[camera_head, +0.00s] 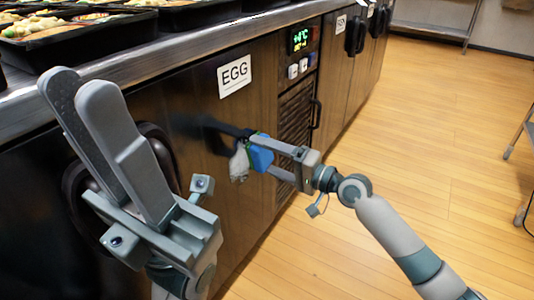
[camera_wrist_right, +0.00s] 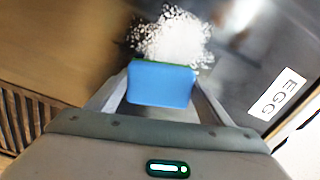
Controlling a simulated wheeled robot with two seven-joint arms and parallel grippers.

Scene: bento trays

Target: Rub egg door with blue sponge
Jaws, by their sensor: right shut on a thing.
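The egg door (camera_head: 205,125) is a dark cabinet front with a white EGG label (camera_head: 234,76); the label also shows in the right wrist view (camera_wrist_right: 279,93). My right gripper (camera_head: 262,150) is shut on the blue sponge (camera_head: 261,157), close against the door below the label. In the right wrist view the blue sponge (camera_wrist_right: 160,84) sits between the fingers, with a white foamy patch (camera_wrist_right: 172,38) just beyond it on the door. Whether the sponge touches the door is hard to tell. My left gripper (camera_head: 82,90) is near the camera, its two fingers close together and holding nothing visible.
A dark round handle (camera_head: 157,150) is partly hidden behind my left gripper. A control panel (camera_head: 302,42) and vent (camera_head: 296,120) are right of the door. Black food trays (camera_head: 85,45) stand on the counter above. The wooden floor (camera_head: 440,120) at right is open.

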